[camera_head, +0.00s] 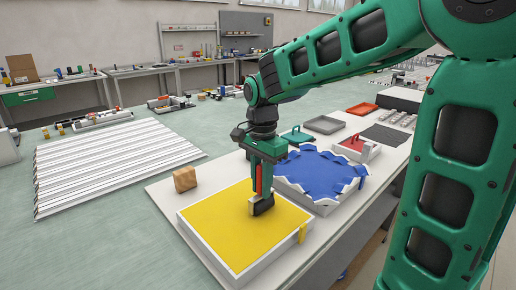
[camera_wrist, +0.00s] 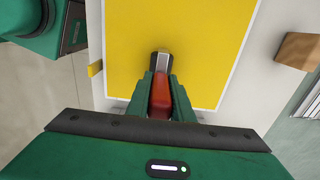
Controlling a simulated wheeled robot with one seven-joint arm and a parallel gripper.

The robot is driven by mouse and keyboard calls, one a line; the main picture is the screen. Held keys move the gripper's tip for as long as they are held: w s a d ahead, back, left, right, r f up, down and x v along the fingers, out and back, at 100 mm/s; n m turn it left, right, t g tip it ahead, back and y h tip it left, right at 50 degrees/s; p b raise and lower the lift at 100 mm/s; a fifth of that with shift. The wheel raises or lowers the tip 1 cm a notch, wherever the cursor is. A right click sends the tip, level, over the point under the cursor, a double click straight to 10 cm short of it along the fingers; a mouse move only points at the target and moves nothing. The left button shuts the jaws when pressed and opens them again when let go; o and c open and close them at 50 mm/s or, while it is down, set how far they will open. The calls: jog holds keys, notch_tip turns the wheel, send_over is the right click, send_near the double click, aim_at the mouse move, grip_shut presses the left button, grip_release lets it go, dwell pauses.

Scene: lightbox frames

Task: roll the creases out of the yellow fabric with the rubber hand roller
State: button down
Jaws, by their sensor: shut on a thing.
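The yellow fabric (camera_head: 237,230) is stretched over a white lightbox frame (camera_head: 262,264) near the front of the table. It also fills the middle of the wrist view (camera_wrist: 205,45). No creases can be made out at this size. My gripper (camera_head: 261,182) is over the right part of the fabric, pointing down, and is shut on the red handle of the hand roller (camera_head: 263,205). The roller's dark end is at the fabric, but I cannot tell whether it presses on it. In the wrist view the red handle (camera_wrist: 160,95) sits between the fingers (camera_wrist: 161,92).
A wooden block (camera_head: 185,179) stands beyond the frame. A frame with loose blue fabric (camera_head: 318,170) lies close behind, to the right. A yellow tab (camera_head: 303,232) hangs at the frame's right edge. White strips (camera_head: 115,160) lie on the left.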

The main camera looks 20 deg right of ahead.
jog(key=shift+w+d, duration=0.2)
jog(key=shift+d, duration=0.4)
jog(key=shift+w+d, duration=0.2)
jog(key=shift+d, duration=0.35)
jog(key=shift+w+d+r, duration=0.1)
jog(key=shift+d, duration=0.15)
notch_tip(320, 180, up, 3)
jog(key=shift+f, duration=0.15)
notch_tip(320, 180, up, 5)
jog(key=shift+a+r, duration=0.1)
jog(key=shift+r, duration=0.1)
